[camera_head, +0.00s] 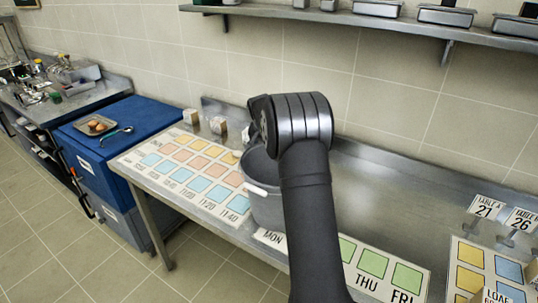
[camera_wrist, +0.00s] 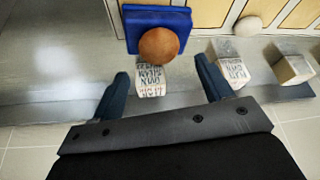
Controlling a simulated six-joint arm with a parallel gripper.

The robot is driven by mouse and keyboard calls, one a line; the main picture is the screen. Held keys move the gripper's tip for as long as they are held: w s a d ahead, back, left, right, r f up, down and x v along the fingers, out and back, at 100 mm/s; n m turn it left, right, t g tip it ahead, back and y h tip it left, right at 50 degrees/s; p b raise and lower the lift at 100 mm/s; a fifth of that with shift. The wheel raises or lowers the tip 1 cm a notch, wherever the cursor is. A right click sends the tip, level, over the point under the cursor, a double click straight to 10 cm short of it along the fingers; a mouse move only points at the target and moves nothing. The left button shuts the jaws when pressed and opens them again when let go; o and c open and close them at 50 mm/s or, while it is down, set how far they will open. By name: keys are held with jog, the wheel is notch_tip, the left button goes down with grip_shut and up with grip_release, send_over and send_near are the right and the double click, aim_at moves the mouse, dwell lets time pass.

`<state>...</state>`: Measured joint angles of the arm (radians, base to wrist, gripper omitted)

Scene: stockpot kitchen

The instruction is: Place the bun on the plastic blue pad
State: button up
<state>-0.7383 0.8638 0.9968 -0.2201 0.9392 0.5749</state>
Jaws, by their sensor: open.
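In the wrist view, the round brown bun (camera_wrist: 159,46) rests against the blue plastic pad (camera_wrist: 150,14), overlapping the pad's lower part. It appears to lie on the pad. My gripper (camera_wrist: 163,78) is open, with its two fingers apart on either side below the bun in the picture. Nothing shows held between them, and the bun appears clear of both fingers. In the head view, my arm hides the gripper, the bun and the pad.
Lettered pale blocks (camera_wrist: 231,70) and a cream round thing (camera_wrist: 247,26) are near the pad. In the head view, a grey pot (camera_head: 266,205) stands beside my arm on a mat of coloured squares (camera_head: 190,170).

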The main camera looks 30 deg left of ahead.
notch_tip(320, 180, up, 5)
dwell(0.5)
jog(key=f, duration=0.6)
jog(key=w+f, duration=0.1)
jog(key=f, duration=0.3)
jog(key=shift+w+a, duration=0.1)
jog(key=shift+a, duration=0.05)
notch_tip(320, 180, up, 5)
jog(key=shift+r, duration=0.1)
